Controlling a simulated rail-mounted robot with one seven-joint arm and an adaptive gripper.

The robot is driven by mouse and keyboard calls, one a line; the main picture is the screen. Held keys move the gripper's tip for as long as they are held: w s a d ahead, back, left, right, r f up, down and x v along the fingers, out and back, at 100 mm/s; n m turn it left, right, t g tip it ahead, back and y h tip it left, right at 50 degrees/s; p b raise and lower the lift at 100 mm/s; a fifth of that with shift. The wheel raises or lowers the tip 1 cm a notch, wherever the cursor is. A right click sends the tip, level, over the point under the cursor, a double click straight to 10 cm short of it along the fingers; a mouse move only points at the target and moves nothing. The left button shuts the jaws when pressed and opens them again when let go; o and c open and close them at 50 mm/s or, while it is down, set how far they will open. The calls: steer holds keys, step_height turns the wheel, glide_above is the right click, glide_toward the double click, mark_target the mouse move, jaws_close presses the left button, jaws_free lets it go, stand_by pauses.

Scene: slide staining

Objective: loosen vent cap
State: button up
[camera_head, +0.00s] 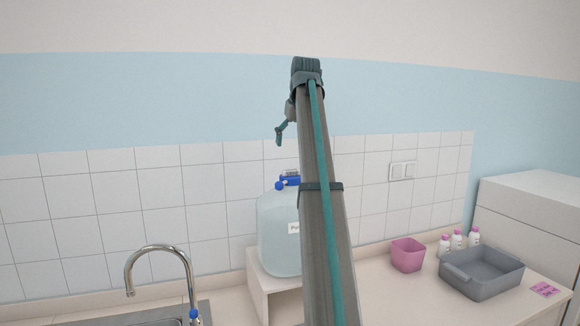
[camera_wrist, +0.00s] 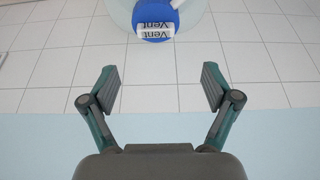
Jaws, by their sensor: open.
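The blue vent cap (camera_head: 290,180) sits on top of a large translucent carboy (camera_head: 277,235), which stands on a small raised shelf. In the wrist view the vent cap (camera_wrist: 155,22) is at the top centre, with white labels reading "Vent" upside down. Part of the carboy (camera_wrist: 122,10) shows around it. My gripper (camera_wrist: 160,88) is open and empty, its two fingers spread well apart. The cap lies beyond the fingertips and is not touched. In the head view one finger of my gripper (camera_head: 280,133) shows above the carboy; my arm hides the carboy's right side.
A sink tap (camera_head: 160,250) stands left of the carboy. On the counter at right are a pink container (camera_head: 407,254), a grey basin (camera_head: 482,288), several white bottles with pink caps (camera_head: 457,240) and a pink card (camera_head: 544,289). The space above the carboy, before the tiled wall (camera_head: 220,185), looks free.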

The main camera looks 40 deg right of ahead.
mark_target(288, 178)
steer(key=p+x, duration=0.1)
steer(key=x, duration=0.2)
steer(key=p+x, duration=0.1)
steer(key=x, duration=0.3)
steer(key=p+x, duration=0.1)
steer(key=x, duration=0.2)
steer(key=shift+s+d+f+p, duration=0.15)
steer(key=shift+d+f+p, duration=0.1)
steer(key=shift+d+p, duration=0.05)
steer(key=shift+c, duration=0.3)
steer(key=c, duration=1.6)
jaws_close()
